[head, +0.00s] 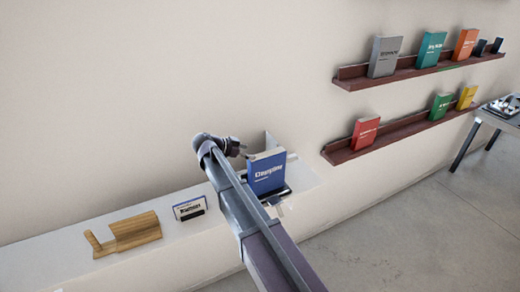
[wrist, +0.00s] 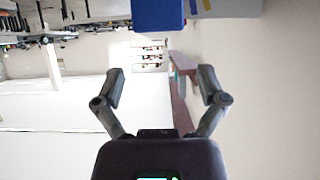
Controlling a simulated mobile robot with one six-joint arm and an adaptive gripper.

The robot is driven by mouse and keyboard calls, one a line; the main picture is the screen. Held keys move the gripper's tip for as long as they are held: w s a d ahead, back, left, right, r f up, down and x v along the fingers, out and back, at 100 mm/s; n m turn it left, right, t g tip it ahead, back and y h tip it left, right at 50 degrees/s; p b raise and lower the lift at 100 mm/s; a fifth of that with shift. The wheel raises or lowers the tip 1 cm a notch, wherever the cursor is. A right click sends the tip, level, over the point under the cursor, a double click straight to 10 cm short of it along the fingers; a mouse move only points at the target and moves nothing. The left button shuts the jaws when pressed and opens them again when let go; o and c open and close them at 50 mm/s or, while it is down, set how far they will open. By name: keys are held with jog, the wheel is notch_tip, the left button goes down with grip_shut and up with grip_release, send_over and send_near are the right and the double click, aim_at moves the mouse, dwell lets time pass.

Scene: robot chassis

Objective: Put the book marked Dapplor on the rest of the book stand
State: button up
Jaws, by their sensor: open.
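A blue book (head: 266,174) with white lettering, too small to read surely but perhaps Dapplor, stands upright on the white ledge, partly hidden by my arm. A dark piece shows at its foot. My gripper (head: 243,149) is open and empty at the book's upper left, apart from it as far as I can see. In the wrist view my open fingers (wrist: 161,82) have nothing between them, and a blue block, likely that book (wrist: 158,14), is cut off by the top edge. A wooden piece (head: 128,234), perhaps the book stand, sits at the ledge's left.
A small blue-and-white lettered item (head: 188,208) with a black front stands between the wooden piece and the blue book. Two dark red wall shelves (head: 405,130) at the right hold several coloured books. A table (head: 490,118) stands at the far right. The ledge (head: 45,262) is bare further left.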

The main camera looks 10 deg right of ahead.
jog(key=shift+p+v, duration=0.6)
jog(key=shift+v, duration=1.25)
jog(key=s+d+f+n+g+y, duration=0.1)
jog(key=s+d+f+n+y, duration=0.2)
jog(key=s, duration=0.5)
jog(key=s+d+f+n+g+y, duration=0.1)
jog(key=s+d+f+n+y, duration=0.2)
jog(key=s+n, duration=0.3)
jog(key=s+d+f+n+g+y, duration=0.1)
jog(key=s+d+f+n+y, duration=0.2)
jog(key=s, duration=0.9)
jog(key=d+n+y, duration=0.2)
jog(key=shift+f+g+y, duration=0.3)
jog(key=shift+f+g, duration=0.1)
jog(key=shift+d, duration=0.1)
